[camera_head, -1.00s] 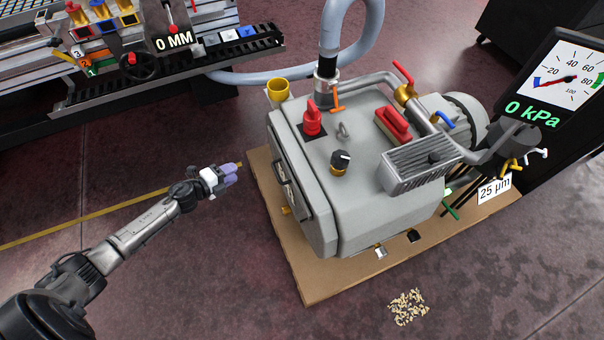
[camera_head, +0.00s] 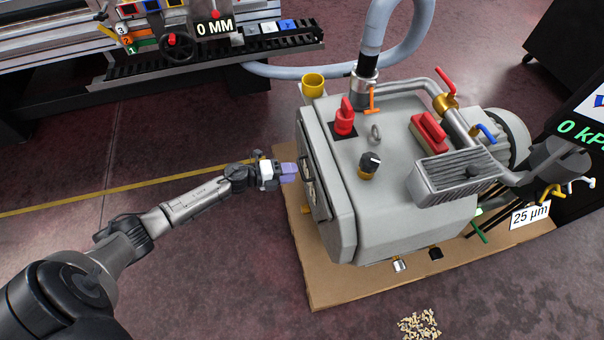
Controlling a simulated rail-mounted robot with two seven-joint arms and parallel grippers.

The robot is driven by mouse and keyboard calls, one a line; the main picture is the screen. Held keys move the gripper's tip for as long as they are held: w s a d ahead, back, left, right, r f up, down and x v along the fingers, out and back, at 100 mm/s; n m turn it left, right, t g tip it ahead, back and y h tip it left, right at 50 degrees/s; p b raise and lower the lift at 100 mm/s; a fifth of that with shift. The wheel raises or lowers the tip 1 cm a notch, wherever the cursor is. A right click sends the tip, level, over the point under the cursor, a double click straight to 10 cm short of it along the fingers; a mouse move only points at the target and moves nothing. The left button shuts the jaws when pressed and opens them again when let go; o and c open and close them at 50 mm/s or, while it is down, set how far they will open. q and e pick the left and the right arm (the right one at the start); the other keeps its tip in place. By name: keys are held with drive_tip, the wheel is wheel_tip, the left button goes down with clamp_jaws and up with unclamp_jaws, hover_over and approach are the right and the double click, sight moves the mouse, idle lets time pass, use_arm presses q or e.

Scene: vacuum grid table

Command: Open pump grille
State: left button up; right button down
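The grey pump housing (camera_head: 345,215) stands on a cardboard-coloured base. Its left side carries a panel, the grille (camera_head: 318,165), with a dark handle (camera_head: 307,180). The panel lies flush against the housing and is seen at a steep angle. My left gripper (camera_head: 289,172), with purple fingertips, points right at the handle, very close to its upper part. I cannot tell whether the fingertips touch the handle, or whether they are apart or together. My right gripper is not in view.
A red knob (camera_head: 345,117), a black knob (camera_head: 370,162) and a yellow cup (camera_head: 313,84) are on or by the pump's top. The base board (camera_head: 330,290) sticks out below. Debris (camera_head: 419,325) lies on the floor.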

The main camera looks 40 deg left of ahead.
sight(302, 170)
use_arm(q)
drive_tip(key=shift+b+x, duration=0.6)
drive_tip(key=shift+x, duration=1.6)
clamp_jaws()
